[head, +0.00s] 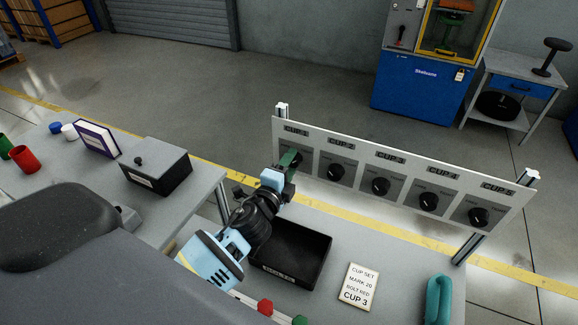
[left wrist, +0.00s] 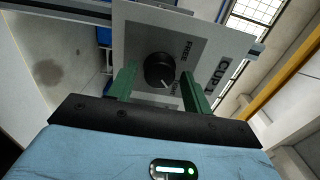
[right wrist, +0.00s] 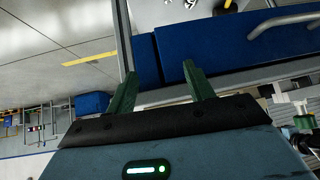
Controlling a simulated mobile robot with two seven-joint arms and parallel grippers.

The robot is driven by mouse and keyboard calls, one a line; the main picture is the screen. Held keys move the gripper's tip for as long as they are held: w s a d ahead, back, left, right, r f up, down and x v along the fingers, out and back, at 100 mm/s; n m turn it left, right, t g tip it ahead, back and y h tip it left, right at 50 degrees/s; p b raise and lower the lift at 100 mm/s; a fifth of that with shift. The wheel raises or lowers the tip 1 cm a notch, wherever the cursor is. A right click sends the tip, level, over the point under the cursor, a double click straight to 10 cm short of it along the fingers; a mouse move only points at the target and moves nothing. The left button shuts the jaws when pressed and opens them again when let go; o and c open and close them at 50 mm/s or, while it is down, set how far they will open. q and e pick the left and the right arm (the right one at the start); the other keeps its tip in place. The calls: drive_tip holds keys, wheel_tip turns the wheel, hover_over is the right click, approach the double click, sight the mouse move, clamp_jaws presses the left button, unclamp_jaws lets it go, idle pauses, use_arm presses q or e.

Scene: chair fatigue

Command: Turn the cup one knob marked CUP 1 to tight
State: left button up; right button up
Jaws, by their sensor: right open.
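The CUP 1 plate (left wrist: 205,45) faces my left gripper in the left wrist view, with its black round knob (left wrist: 160,70) near the middle. The knob's white line points down and right, towards a partly hidden label below the word FREE. My left gripper (left wrist: 158,74) is open, with one green finger on each side of the knob and a gap showing. In the head view, my left gripper (head: 289,160) is at the panel's left end and hides the CUP 1 knob. My right gripper (right wrist: 157,78) is open and empty, away from the panel.
The white panel (head: 400,160) also carries knobs for other cups, including the CUP 2 knob (head: 336,172). A black tray (head: 290,255) and a card (head: 358,286) lie on the bench below. A teal object (head: 438,299) stands at right. A dark box (head: 156,168) is at left.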

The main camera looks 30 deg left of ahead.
use_arm(q)
drive_tip(key=shift+o, duration=0.6)
drive_tip(key=s, duration=0.8)
drive_tip(key=shift+d+b, duration=0.2)
drive_tip(key=shift+b, duration=0.15)
